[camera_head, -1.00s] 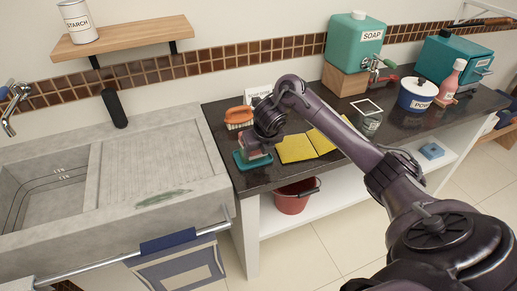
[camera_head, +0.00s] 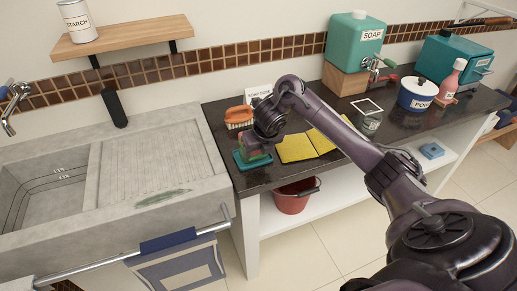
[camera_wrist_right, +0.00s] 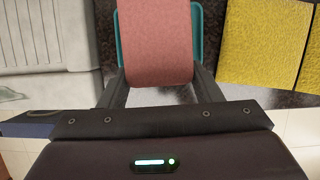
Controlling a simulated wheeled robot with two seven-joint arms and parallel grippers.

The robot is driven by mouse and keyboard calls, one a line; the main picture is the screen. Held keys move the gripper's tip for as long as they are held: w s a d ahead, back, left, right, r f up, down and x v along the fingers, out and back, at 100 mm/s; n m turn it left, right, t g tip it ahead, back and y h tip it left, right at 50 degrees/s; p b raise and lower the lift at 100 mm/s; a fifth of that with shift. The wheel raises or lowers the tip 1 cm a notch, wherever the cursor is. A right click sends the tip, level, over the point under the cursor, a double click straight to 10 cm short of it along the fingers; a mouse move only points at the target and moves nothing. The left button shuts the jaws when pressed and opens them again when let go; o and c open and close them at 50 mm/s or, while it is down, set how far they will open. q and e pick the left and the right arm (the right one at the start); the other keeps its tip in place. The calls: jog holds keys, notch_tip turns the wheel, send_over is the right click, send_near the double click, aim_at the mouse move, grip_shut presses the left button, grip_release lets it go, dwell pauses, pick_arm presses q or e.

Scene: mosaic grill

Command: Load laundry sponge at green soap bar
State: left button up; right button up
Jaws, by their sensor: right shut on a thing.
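A pink, rough-faced block, which looks like the sponge (camera_wrist_right: 155,45), is between the fingers of my right gripper (camera_wrist_right: 160,85) in the right wrist view. The gripper is shut on it. A teal dish (camera_wrist_right: 196,25) shows behind the block; whether they touch is unclear. In the head view my right gripper (camera_head: 262,140) is low over the teal dish (camera_head: 257,164) at the dark counter's left front corner, and the arm partly hides the block. No separate green soap bar is clear; a flat green patch (camera_head: 162,198) lies on the stone sink's front ledge. My left gripper is out of view.
An orange brush (camera_head: 238,117) stands just behind the dish. Yellow cloths (camera_head: 297,148) lie to its right. A glass (camera_head: 371,123), blue pot (camera_head: 417,95) and soap dispenser (camera_head: 352,45) stand further right. The stone sink (camera_head: 60,185) is at left.

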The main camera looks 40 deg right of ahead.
jog(key=shift+r+p, duration=2.9)
jog(key=shift+r, duration=0.6)
jog(key=shift+f, duration=0.1)
jog(key=shift+a, duration=0.1)
